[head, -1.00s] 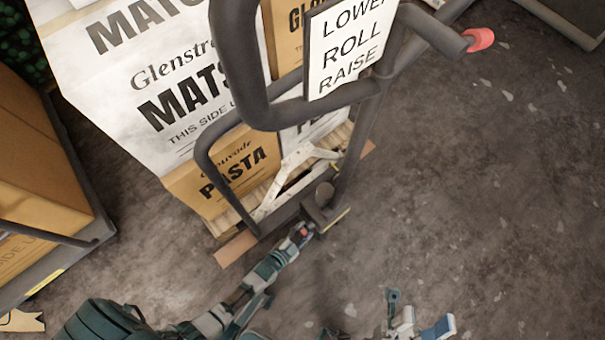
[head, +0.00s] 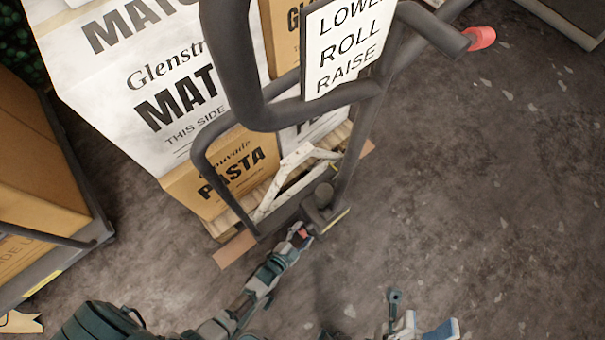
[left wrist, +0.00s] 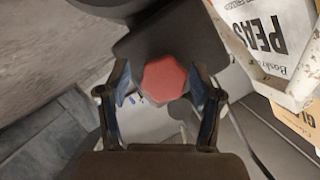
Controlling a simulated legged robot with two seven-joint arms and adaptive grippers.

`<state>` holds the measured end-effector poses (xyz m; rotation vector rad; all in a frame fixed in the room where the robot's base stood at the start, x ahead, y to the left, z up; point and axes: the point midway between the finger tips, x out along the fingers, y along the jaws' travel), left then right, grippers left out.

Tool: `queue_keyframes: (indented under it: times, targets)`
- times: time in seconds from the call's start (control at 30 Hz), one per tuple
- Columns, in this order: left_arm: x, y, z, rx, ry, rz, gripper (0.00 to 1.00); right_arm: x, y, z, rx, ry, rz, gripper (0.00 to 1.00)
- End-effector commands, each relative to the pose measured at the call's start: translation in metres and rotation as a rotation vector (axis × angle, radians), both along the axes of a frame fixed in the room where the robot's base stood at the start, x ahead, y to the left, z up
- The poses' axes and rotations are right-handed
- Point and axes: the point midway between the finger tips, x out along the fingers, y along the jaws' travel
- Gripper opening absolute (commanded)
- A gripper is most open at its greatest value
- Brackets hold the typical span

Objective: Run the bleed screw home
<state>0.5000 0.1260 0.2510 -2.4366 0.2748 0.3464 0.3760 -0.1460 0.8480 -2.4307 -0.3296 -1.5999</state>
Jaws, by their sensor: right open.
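The bleed screw is a red faceted knob (left wrist: 165,80) on the dark pump body at the foot of the pallet truck. In the head view the red knob (head: 303,233) shows small beside my left gripper (head: 298,236). In the left wrist view my left gripper (left wrist: 163,100) is open, with one blue-padded finger on each side of the knob and a visible gap on both sides. My right gripper (head: 422,315) is open and empty, low over the floor at the bottom edge of the head view.
The pallet truck's dark handle frame (head: 365,140) rises above the knob, bearing a LOWER/ROLL/RAISE sign (head: 345,45). Stacked cartons (head: 150,95) stand behind it on a pallet. Another loaded cart (head: 45,190) is at the left. The floor (head: 490,190) to the right is clear.

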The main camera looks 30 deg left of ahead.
Motion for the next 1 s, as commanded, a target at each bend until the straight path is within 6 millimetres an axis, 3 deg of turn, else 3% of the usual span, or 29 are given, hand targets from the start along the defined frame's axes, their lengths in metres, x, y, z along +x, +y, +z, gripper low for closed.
queue_keyframes:
  times: [0.47,0.57,1.0]
  targets:
    - [-0.002,0.002,0.001,0.001,-0.002,0.002,0.68,-0.003,0.000,0.000,0.000,0.001,0.001,0.52]
    - [-0.012,0.003,0.004,0.001,-0.001,0.002,0.68,-0.003,0.000,0.000,0.000,0.001,0.000,0.52]
    - [-0.097,0.012,0.031,0.001,0.002,0.001,0.68,-0.002,0.000,0.000,-0.001,0.001,0.000,0.52]
